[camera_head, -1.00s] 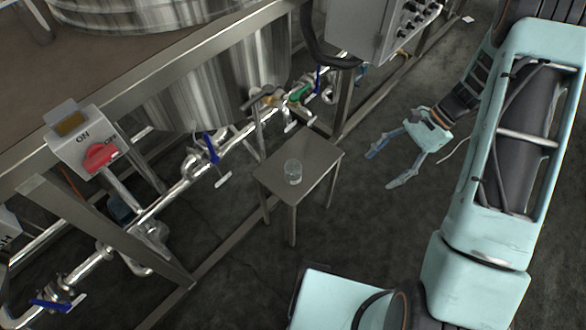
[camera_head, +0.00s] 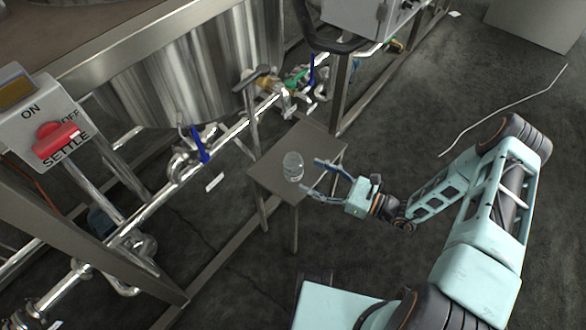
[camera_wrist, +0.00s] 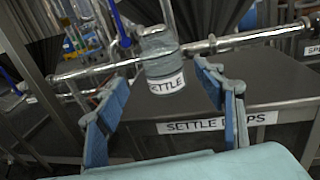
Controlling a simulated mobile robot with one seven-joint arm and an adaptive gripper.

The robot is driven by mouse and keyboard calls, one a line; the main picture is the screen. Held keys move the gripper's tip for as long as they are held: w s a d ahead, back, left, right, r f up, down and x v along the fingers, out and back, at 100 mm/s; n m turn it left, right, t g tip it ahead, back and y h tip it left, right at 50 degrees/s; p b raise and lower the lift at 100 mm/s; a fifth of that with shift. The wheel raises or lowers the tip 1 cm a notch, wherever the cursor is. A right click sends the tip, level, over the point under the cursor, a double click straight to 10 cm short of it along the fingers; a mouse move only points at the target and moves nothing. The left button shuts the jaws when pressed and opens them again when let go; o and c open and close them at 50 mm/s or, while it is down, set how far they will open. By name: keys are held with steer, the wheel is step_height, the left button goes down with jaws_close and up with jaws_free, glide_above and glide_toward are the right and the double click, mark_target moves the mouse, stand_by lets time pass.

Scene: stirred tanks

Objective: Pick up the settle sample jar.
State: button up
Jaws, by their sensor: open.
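The settle sample jar (camera_head: 293,166) is a small clear jar with a white label. It stands upright on a small grey table (camera_head: 270,178) beside the pipework. In the wrist view the jar (camera_wrist: 160,58) shows "SETTLE" on its label, and it appears ahead of and between my fingertips. My gripper (camera_head: 313,177) is open, its two blue-grey fingers pointing left towards the jar at the table's right edge. In the wrist view my gripper (camera_wrist: 165,95) has its fingers spread, with nothing held between them.
A steel tank (camera_head: 200,75) and pipes with a blue valve handle (camera_head: 200,145) stand behind and left of the table. A red switch labelled SETTLE (camera_head: 55,140) is at the left. A table-edge label (camera_wrist: 217,122) shows in the wrist view.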

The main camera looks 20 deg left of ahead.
mark_target(293, 166)
steer(key=b+x, duration=0.1)
steer(key=x, duration=0.6)
steer(key=shift+w+a+b, duration=0.1)
steer(key=shift+w+b, duration=0.1)
steer(key=shift+b, duration=0.1)
steer(key=shift+c, duration=0.7)
steer(key=c, duration=1.2)
